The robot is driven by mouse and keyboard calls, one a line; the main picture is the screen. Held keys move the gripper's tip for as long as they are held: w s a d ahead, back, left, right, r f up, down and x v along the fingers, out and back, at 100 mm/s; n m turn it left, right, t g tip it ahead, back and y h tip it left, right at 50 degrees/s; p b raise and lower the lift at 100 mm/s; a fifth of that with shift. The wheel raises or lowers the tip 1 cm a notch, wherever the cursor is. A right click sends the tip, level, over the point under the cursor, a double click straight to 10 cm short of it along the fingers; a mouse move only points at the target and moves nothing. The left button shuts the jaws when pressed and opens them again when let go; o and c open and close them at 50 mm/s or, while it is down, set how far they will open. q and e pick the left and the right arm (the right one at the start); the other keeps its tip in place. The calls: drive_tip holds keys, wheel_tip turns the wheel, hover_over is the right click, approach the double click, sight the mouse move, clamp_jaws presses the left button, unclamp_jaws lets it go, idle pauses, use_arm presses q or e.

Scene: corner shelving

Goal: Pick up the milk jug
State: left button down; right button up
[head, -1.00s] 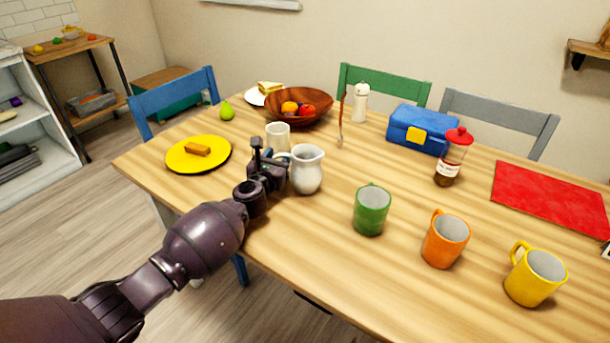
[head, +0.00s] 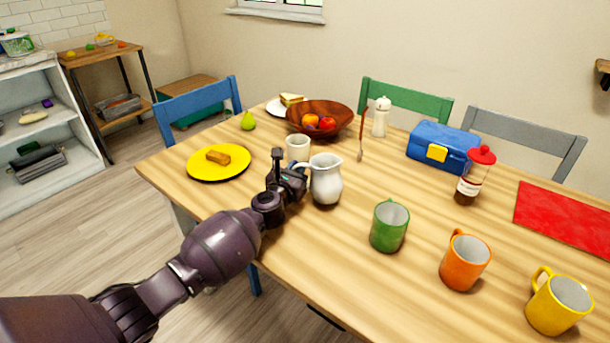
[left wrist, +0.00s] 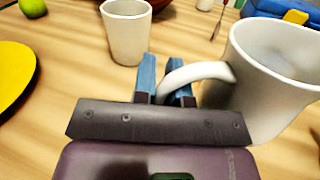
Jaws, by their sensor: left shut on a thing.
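The white milk jug (head: 326,180) stands upright on the wooden table (head: 330,255), near its left front edge. It also shows large at the right of the left wrist view (left wrist: 270,75), with its handle toward my gripper. My left gripper (head: 293,173) is at the handle side of the jug. In the left wrist view its two blue fingertips (left wrist: 166,85) are on either side of the jug's handle, shut on it. The jug's base is out of the left wrist view, so I cannot tell whether it touches the table. My right gripper is not in view.
A white cup (head: 298,148) stands close behind the gripper. A yellow plate (head: 204,174) is to the left, a wooden bowl (head: 340,119) behind. Green (head: 389,228), orange (head: 465,262) and yellow (head: 558,304) mugs stand to the right. Bare table lies in front of the jug.

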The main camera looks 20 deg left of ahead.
use_arm(q)
drive_tip(key=shift+r, duration=0.3)
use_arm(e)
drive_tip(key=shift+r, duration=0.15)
use_arm(q)
wheel_tip(320, 180, up, 19)
drive_tip(key=p, duration=1)
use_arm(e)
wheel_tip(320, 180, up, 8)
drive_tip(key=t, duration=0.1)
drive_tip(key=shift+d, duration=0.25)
